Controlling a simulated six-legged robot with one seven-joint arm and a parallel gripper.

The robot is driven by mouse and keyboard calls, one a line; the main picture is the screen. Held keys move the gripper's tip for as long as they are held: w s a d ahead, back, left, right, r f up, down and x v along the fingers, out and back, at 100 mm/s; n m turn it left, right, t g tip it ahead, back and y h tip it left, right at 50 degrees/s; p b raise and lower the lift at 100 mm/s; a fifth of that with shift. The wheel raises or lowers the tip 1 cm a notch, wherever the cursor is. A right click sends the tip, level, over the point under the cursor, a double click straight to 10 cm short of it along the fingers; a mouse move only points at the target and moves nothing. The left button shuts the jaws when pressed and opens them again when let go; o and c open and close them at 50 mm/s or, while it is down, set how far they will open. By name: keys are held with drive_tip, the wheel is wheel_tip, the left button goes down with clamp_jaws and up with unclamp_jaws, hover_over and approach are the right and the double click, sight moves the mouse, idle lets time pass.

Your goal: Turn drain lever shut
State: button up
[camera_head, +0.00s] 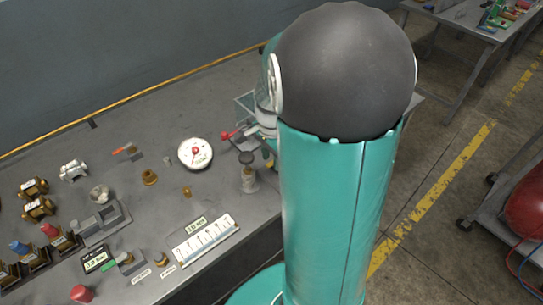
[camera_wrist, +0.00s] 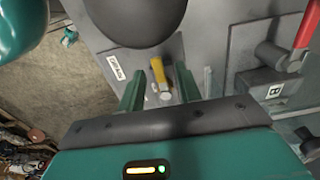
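In the wrist view my gripper (camera_wrist: 160,80) is open, with its two teal fingers apart. A short yellow lever (camera_wrist: 158,70) with a pale round end shows between the fingertips, with a gap on either side; I cannot tell how deep it sits between them. It is on a grey plate beside a small white label (camera_wrist: 115,67), too small to read surely. A red-handled lever (camera_wrist: 305,28) is at the right, near a plate marked B (camera_wrist: 274,91). I cannot tell from the labels which is the drain lever. In the head view my arm hides the gripper.
A dark rounded thing (camera_wrist: 138,14) stands just beyond the fingers. A red tank (camera_head: 527,205) is at the right.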

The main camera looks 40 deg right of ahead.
wheel_tip(320, 180, up, 14)
idle(0.6)
drive_tip(key=shift+f, duration=0.1)
